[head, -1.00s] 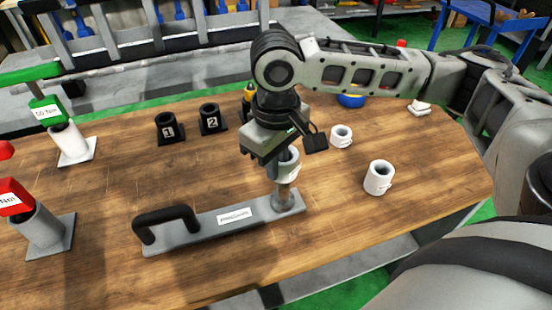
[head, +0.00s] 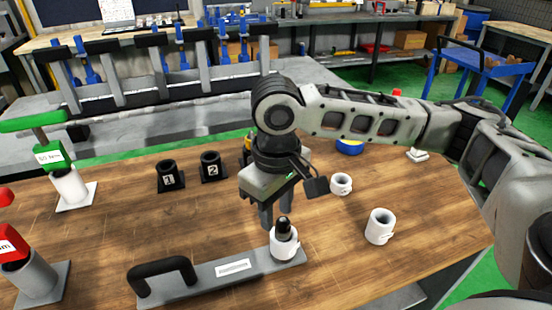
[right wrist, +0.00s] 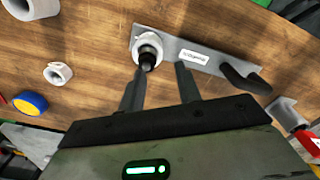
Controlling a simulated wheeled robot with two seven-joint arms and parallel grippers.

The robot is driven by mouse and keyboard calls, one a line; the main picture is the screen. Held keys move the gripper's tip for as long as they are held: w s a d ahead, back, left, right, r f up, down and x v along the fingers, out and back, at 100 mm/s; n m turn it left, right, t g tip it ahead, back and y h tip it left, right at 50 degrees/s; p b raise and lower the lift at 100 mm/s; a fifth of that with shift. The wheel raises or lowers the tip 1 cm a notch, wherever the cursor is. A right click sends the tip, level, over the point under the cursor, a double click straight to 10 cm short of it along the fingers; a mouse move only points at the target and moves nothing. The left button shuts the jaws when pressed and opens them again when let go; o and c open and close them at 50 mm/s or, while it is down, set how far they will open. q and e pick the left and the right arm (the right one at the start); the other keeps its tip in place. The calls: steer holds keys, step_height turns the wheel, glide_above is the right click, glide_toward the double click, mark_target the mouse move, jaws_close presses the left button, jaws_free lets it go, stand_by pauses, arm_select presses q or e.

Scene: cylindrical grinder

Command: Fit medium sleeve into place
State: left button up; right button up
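A white sleeve (head: 284,246) sits upright around the post of the grey fixture plate (head: 208,273), low against the plate. The post's dark tip (head: 284,226) stands out of its top. The sleeve also shows in the right wrist view (right wrist: 149,40). My right gripper (head: 277,218) is open and empty, above and just behind the sleeve. In the right wrist view, the gripper (right wrist: 159,84) has its fingers apart, and the post tip lies near the left finger. Whether that finger touches it is unclear. My left gripper is not in view.
Two other white sleeves, a larger one (head: 380,227) and a smaller one (head: 341,184), stand to the right. Black holders 1 (head: 170,176) and 2 (head: 212,167) stand behind. The plate has a black handle (head: 165,275). Green-handled (head: 68,186) and red-handled (head: 35,285) tools are left.

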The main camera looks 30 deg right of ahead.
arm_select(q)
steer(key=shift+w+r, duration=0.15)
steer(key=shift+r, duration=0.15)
arm_select(e)
step_height(320, 180, up, 14)
steer(key=shift+f, duration=0.2)
